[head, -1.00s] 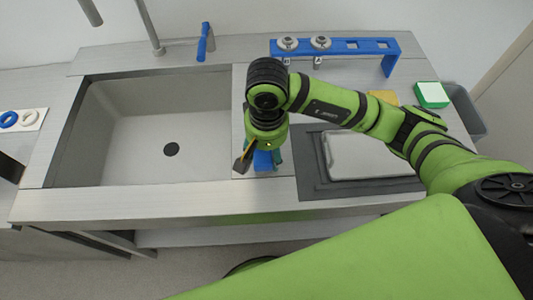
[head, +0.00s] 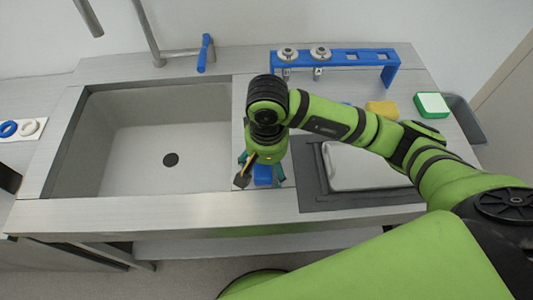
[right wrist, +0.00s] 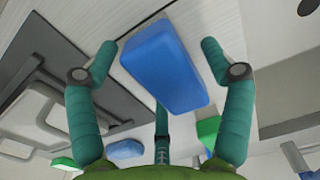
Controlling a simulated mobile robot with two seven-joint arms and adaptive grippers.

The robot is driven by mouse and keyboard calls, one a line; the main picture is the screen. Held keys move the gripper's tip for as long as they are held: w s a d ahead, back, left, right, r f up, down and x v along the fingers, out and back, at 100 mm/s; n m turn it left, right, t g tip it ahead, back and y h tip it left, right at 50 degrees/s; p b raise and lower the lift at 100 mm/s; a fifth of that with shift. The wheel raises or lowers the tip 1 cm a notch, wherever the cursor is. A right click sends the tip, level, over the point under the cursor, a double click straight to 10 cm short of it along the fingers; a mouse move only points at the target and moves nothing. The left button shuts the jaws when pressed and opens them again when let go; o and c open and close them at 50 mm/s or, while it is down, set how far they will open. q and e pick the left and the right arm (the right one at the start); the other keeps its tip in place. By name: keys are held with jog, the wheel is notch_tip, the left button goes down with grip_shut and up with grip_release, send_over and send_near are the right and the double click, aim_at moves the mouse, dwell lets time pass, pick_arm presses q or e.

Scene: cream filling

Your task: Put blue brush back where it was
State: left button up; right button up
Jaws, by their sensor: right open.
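A plain blue block, which I take for the blue brush (right wrist: 165,68), shows between the fingers of my right gripper (right wrist: 158,50) in the right wrist view. A narrow gap shows on each side of it, so the fingers appear not to grip it. In the head view the blue brush (head: 263,174) is partly hidden under my right gripper (head: 262,182), at the counter strip right of the sink. The right gripper is open, pointing down, its green fingers spread. My left gripper is not in view.
The sink (head: 150,130) lies to the left. A dark mat (head: 310,170) with a light board (head: 365,165) lies to the right. Behind are a blue rack (head: 350,55), a yellow sponge (head: 382,109) and a green-and-white block (head: 432,104). Another blue piece (right wrist: 125,150) shows in the right wrist view.

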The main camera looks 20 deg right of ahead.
jog(key=shift+r, duration=0.45)
notch_tip(320, 180, up, 11)
jog(key=b, duration=0.2)
jog(key=shift+r, duration=0.2)
